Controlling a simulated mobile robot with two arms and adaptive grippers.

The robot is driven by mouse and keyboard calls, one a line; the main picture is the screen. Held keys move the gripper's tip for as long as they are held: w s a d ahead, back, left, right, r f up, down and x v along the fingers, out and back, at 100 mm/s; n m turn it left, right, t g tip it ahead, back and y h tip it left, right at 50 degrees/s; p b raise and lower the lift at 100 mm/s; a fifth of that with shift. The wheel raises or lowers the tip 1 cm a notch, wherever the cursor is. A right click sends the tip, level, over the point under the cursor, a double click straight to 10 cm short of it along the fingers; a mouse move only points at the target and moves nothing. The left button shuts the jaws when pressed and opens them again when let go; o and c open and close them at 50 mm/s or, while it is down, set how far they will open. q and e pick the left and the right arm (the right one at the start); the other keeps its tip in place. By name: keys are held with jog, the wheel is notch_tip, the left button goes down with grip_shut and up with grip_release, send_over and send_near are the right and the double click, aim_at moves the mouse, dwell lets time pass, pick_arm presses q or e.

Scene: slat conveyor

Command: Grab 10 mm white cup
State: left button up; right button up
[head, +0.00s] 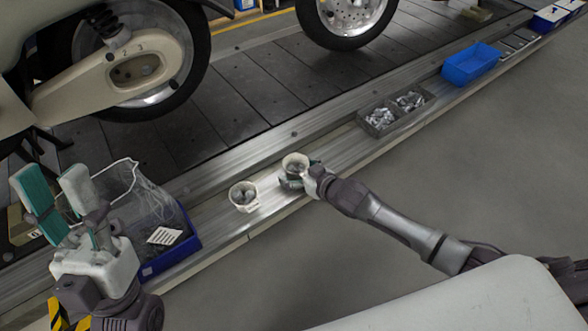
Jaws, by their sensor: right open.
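Two white cups with grey metal parts inside stand on the metal ledge along the conveyor. One white cup (244,197) is at the left, and the other white cup (295,161) is a little further right and back. No size label is readable, so I cannot tell which is the 10 mm one. My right gripper (292,180) is open at the right cup, low on its near side. Its fingers are partly hidden, and I cannot tell whether they touch the cup. My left gripper (57,190) is open and empty at the far left, fingers pointing up.
A blue bin with a clear bag (186,246) stands left of the cups. Grey trays of metal parts (380,122) and a blue bin (470,67) sit further right on the ledge (335,152). A scooter stands on the slats behind. The grey floor in front is clear.

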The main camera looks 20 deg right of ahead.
jog(key=shift+c, duration=0.3)
jog(key=c, duration=1.1)
jog(key=shift+c, duration=0.2)
